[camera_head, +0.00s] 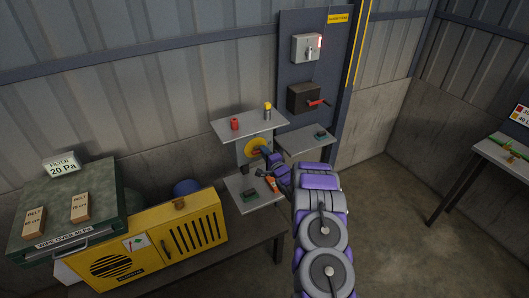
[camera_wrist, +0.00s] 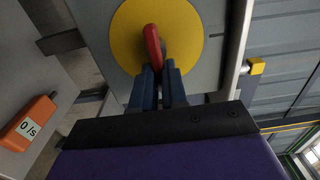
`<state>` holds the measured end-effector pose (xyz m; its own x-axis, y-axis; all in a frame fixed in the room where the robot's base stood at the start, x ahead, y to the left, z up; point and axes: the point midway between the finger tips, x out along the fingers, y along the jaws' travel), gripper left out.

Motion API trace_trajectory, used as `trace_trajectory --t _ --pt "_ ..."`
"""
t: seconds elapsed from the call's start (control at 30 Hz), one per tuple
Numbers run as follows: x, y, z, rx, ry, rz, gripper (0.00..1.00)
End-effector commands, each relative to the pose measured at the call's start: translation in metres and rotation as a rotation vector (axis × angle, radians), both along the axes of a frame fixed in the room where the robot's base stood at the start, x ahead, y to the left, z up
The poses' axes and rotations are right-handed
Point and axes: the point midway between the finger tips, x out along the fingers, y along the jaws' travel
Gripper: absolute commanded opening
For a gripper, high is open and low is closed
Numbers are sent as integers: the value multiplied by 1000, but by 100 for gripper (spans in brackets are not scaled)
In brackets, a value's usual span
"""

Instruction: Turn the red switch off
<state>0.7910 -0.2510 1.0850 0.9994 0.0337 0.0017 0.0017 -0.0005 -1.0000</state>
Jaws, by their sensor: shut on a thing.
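The red switch is a red handle (camera_wrist: 153,42) on a round yellow disc (camera_wrist: 186,28). The yellow disc also shows in the head view (camera_head: 256,145), on a grey panel below a small shelf, but the arm partly hides it there. My gripper (camera_wrist: 160,70) is shut on the red handle, with its dark blue fingers at the handle's lower end in the wrist view. In the head view my gripper (camera_head: 267,155) is in front of the disc, and its grip on the handle is too small to make out.
A shelf (camera_head: 246,124) above the disc holds a red piece (camera_head: 235,123) and a yellow-topped piece (camera_head: 267,108). An orange meter (camera_wrist: 27,123) reads "0 /s". A dark box with a red lever (camera_head: 305,98) hangs behind. A yellow machine (camera_head: 180,240) stands left; open floor lies right.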

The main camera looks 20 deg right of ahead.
Motion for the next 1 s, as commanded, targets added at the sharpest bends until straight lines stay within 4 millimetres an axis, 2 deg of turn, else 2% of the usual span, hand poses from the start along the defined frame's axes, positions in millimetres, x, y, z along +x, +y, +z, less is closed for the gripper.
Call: trace_trajectory --t 0.03,0.5,0.53,0.77,1.0 --pt "-2 1 -6 9 11 0 0" --pt "-2 1 -8 20 15 1 0" --pt "-2 1 -8 20 15 1 16" --pt "-2 1 -5 18 10 0 38" --pt "-2 1 -2 16 5 0 38"
